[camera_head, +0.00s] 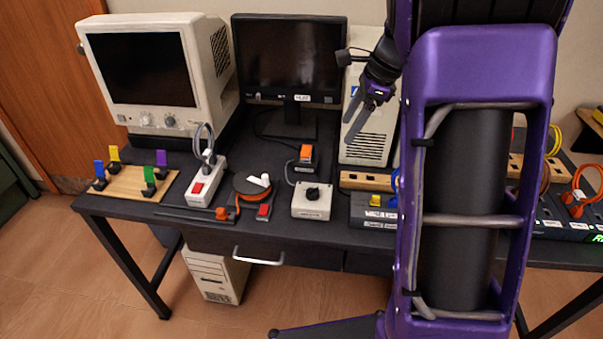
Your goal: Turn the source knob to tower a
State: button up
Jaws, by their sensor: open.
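A white box (311,206) with a round black knob (312,193) on top sits near the front edge of the black desk; this looks like the source knob. Its markings are too small to read, so I cannot tell which setting it points to. My gripper (347,132) is open and empty, pointing down in front of a beige computer tower (368,144) on the desk. It is above and to the right of the knob, apart from it. A second beige tower (213,275) stands on the floor under the desk. I cannot tell which is tower A.
A dark monitor (289,60) and a beige CRT (140,75) stand behind. Left of the knob are a cable reel (252,188), a power strip (207,183) and a wooden board with coloured switches (128,184). An orange-topped switch (305,157) stands behind it. My purple arm hides the right middle.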

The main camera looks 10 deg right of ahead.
notch_tip(320, 180, down, 2)
jog(key=s+m, duration=0.1)
jog(key=s, duration=0.1)
jog(key=y+b, duration=0.1)
jog(key=b, duration=0.2)
send_near(315, 190)
jog(key=shift+g, duration=0.3)
jog(key=x, duration=0.8)
jog(key=shift+w+a+f, duration=0.2)
jog(key=shift+w+f, duration=0.05)
jog(key=shift+f, duration=0.05)
grip_shut()
